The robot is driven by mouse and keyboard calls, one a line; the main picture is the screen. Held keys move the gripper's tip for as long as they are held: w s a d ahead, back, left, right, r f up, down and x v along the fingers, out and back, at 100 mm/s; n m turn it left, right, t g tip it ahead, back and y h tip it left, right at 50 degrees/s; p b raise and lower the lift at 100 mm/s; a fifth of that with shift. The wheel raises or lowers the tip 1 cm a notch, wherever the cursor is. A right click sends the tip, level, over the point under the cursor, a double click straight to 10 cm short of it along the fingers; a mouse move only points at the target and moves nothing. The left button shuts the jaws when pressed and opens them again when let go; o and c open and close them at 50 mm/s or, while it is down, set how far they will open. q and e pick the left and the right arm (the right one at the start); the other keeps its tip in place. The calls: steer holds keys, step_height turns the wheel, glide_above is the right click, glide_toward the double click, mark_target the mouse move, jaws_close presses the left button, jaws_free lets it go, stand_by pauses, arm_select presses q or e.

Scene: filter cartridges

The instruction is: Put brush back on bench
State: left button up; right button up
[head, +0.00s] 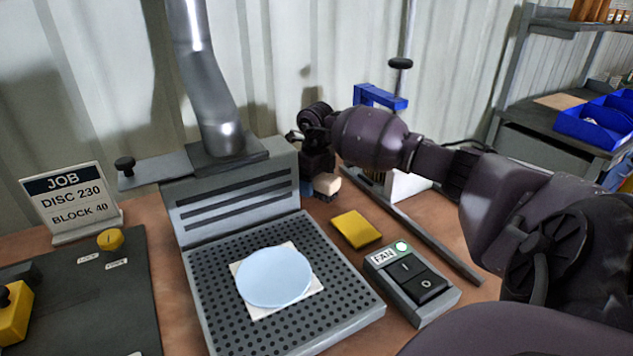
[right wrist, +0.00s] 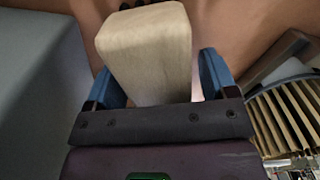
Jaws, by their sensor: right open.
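The brush shows as a pale wooden block (head: 327,184) at the back of the brown bench (head: 345,285), just right of the slotted grey hood. In the right wrist view the wooden block (right wrist: 148,50) lies between the two blue fingers, with a gap visible at its right side; its bristles cannot be made out. My right gripper (head: 314,188) is open around the block, low over the bench. Whether the block rests fully on the bench is hard to tell. My left gripper is not in view.
A perforated grey tray (head: 215,305) holds a pale blue disc (head: 274,277) on a white square. A yellow pad (head: 356,229), a FAN switch box (head: 411,283) and a long dark bar (head: 437,245) lie to the right. A blue-topped stand (head: 382,97) is behind my right arm.

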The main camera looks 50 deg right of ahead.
step_height(320, 180, up, 12)
steer(key=shift+p, duration=0.55)
stand_by(0.3)
